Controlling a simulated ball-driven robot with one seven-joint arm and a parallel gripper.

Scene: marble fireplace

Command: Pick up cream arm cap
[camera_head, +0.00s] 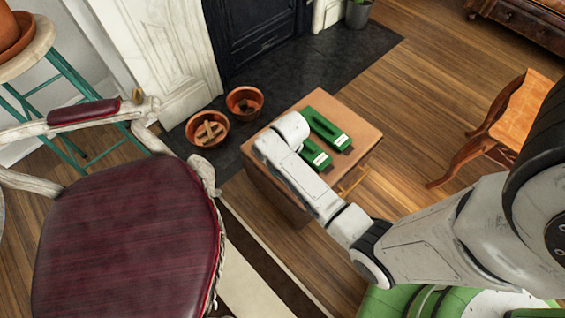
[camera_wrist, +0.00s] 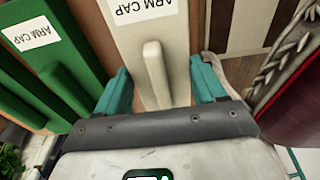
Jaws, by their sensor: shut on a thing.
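The cream arm cap (camera_wrist: 142,32), a flat cream piece with a raised grip bar and a white "ARM CAP" label, lies between the teal fingers of my gripper (camera_wrist: 160,78) in the wrist view. The fingers are shut on it, one on each side. Whether it still touches the surface below, I cannot tell. In the head view my arm hides the cream cap and the fingers. Green arm caps (camera_head: 327,129) lie on the wooden stand (camera_head: 352,110), beside my wrist; they also show at the left of the wrist view (camera_wrist: 28,70).
A chair with a dark red seat (camera_head: 128,240) stands left of the stand. Terracotta pots (camera_head: 207,129) sit on the dark hearth behind it. A small wooden table (camera_head: 515,112) is at the right. Wooden floor (camera_head: 425,80) is clear between stand and table.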

